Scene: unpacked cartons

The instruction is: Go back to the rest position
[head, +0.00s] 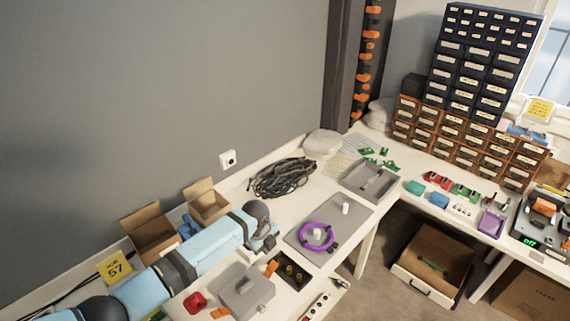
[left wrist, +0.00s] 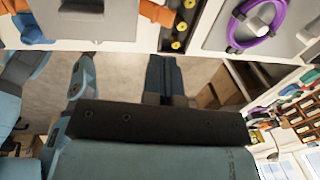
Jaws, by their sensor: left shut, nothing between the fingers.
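My left arm comes in from the lower left of the head view, over the near part of the white table. Its left gripper (head: 271,243) is at the end of the arm, close to the grey plate with the purple ring. In the left wrist view the two dark fingers of the left gripper (left wrist: 166,72) are together with nothing between them. Floor shows behind them, below the table edge. My right gripper is not in either view.
The purple ring (head: 319,236) lies around a white peg on the grey plate (head: 349,225). Black cable (head: 282,177), a grey tray (head: 369,181) and open cartons (head: 149,232) stand around. Drawer cabinets (head: 468,135) stand behind.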

